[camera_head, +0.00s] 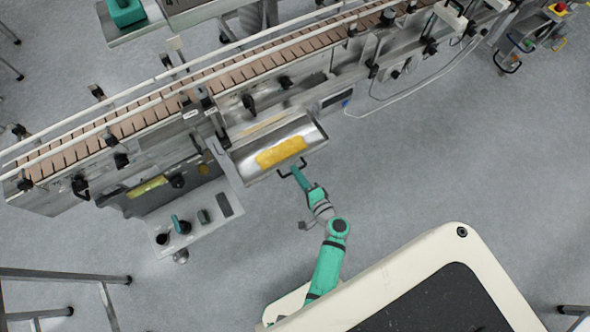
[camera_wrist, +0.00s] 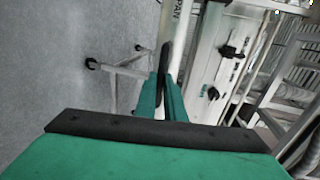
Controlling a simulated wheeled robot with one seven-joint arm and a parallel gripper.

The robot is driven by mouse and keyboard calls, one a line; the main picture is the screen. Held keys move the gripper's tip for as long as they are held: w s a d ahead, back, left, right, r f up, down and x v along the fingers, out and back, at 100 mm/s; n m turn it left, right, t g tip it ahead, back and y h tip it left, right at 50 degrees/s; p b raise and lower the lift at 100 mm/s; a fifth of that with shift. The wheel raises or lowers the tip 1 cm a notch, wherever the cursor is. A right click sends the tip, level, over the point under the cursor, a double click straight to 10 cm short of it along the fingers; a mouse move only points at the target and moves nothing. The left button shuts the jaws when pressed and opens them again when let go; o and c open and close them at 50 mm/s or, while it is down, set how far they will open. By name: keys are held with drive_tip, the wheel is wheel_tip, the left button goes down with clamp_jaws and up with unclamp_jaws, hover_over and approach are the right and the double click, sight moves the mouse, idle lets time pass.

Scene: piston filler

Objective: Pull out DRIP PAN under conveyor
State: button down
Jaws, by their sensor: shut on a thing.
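The drip pan (camera_head: 316,134) is a shallow metal tray with a yellow patch in it. It sticks out from under the conveyor (camera_head: 120,130) on its front side. Its dark handle (camera_head: 283,173) is on the front face. My gripper (camera_head: 296,170) is at this handle, its fingers shut on it. In the wrist view the teal fingers of my gripper (camera_wrist: 170,88) close around the dark handle (camera_wrist: 165,58). The pan's pale front (camera_wrist: 176,25) carries lettering that reads "PAN". The pan's rear part is hidden under the conveyor.
A small side shelf (camera_head: 222,205) with knobs stands left of the pan. A hose (camera_head: 385,108) hangs from the machine on the right. Metal frame legs (camera_head: 60,275) stand at lower left. The grey floor (camera_head: 420,165) right of the pan is clear.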

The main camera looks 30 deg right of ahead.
drive_tip(key=c, duration=1.9)
unclamp_jaws()
drive_tip(key=shift+o, duration=0.2)
drive_tip(key=v, duration=1)
drive_tip(key=shift+s, duration=0.4)
drive_tip(key=s+a+f+n+g+h, duration=0.25)
drive_tip(key=s+a+n+g, duration=0.3)
drive_tip(key=s+a, duration=0.45)
drive_tip(key=s+a+r+n+t, duration=0.1)
drive_tip(key=a+r+n, duration=0.2)
drive_tip(key=r, duration=0.5)
drive_tip(key=s+a+r+n+t+y, duration=0.1)
drive_tip(key=a+r+n, duration=0.3)
drive_tip(key=r, duration=0.4)
drive_tip(key=s+a+r+n+t+y, duration=0.1)
drive_tip(key=a+r+n+t, duration=0.2)
drive_tip(key=r, duration=0.5)
drive_tip(key=shift+s+a+r+n, duration=0.25)
drive_tip(key=shift+a+r+n, duration=0.15)
drive_tip(key=shift+a+n, duration=0.5)
